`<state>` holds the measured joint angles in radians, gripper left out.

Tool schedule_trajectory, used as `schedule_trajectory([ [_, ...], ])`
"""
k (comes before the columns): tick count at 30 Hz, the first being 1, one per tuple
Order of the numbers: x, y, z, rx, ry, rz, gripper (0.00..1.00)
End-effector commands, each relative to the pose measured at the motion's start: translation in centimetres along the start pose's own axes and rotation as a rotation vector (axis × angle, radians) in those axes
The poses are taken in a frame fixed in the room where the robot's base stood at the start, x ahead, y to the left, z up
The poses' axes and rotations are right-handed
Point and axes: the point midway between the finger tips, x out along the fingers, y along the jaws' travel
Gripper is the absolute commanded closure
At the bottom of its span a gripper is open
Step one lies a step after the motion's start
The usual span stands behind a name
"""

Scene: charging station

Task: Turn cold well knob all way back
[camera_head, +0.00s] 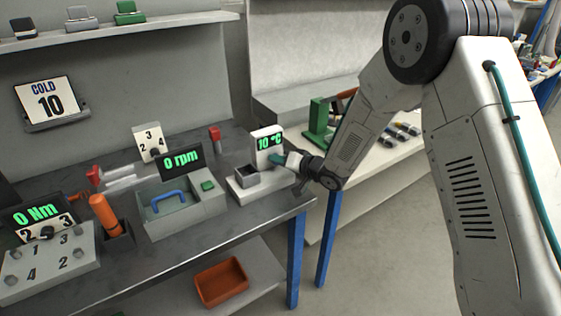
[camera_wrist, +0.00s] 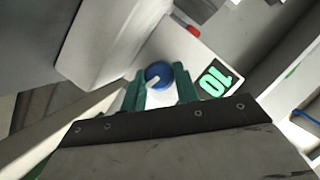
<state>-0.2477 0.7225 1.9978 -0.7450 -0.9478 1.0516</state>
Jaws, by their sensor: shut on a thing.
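The cold well (camera_head: 242,192) is a light grey unit near the table's right end, with a dark square opening. Its upright display (camera_head: 268,142) reads 10 °C in green; the same display is in the wrist view (camera_wrist: 218,80), turned around. The knob (camera_wrist: 159,72) is round and blue with a white pointer mark, on the white panel beside the display. My gripper (camera_wrist: 160,88) has its green fingers on either side of the knob, shut on it. In the head view my gripper (camera_head: 281,158) is at the right side of the display, and the knob is hidden there.
A sign (camera_head: 48,99) reads COLD 10. Left of the well stands a box with a blue handle (camera_head: 167,199) and a 0 rpm display (camera_head: 181,161). An orange-handled tool (camera_head: 104,214) stands farther left. A green stand (camera_head: 319,122) is behind my wrist on the side table.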

Motion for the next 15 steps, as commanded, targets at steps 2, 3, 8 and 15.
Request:
schedule_trajectory([
  [2,-0.01,-0.19,0.03,-0.066,-0.001,0.027,0.93],
  [3,0.00,-0.25,0.01,-0.101,0.000,0.041,0.93],
  [8,0.02,-0.32,0.04,-0.242,0.000,0.099,0.93],
  [15,0.04,-0.50,0.13,-0.451,-0.001,0.186,0.93],
])
